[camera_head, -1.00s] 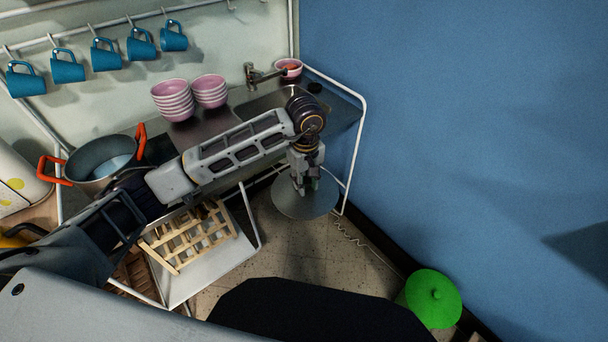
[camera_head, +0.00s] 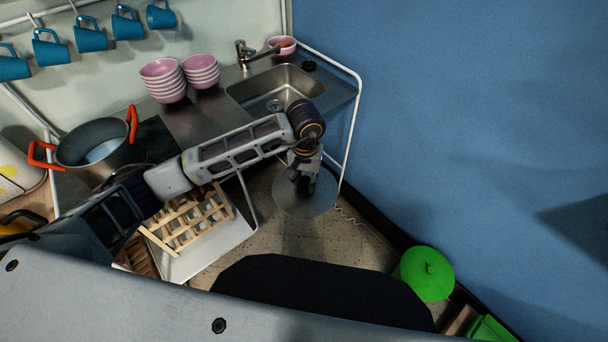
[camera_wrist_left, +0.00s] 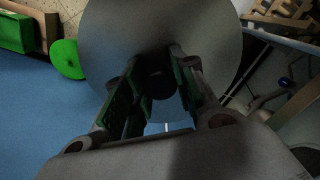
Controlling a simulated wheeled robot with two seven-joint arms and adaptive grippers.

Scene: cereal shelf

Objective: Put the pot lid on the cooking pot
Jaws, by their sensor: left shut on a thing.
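The cooking pot (camera_head: 100,150) is steel with orange-red handles. It stands open on the counter at the left in the head view, behind my left arm. The pot lid (camera_head: 306,202) is a flat grey disc. It hangs below my left gripper (camera_head: 304,182), in front of the counter and well to the right of the pot. In the left wrist view the lid (camera_wrist_left: 205,30) fills the top middle. My left gripper (camera_wrist_left: 160,85) is shut on its dark knob there. My right gripper is in neither view.
Stacked pink bowls (camera_head: 163,80) stand on the counter beside the sink (camera_head: 275,90). Blue mugs (camera_head: 90,35) hang on the rail above. A wooden rack (camera_head: 190,225) is below my arm. A green round lid (camera_head: 427,274) is low by the blue wall (camera_head: 460,120).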

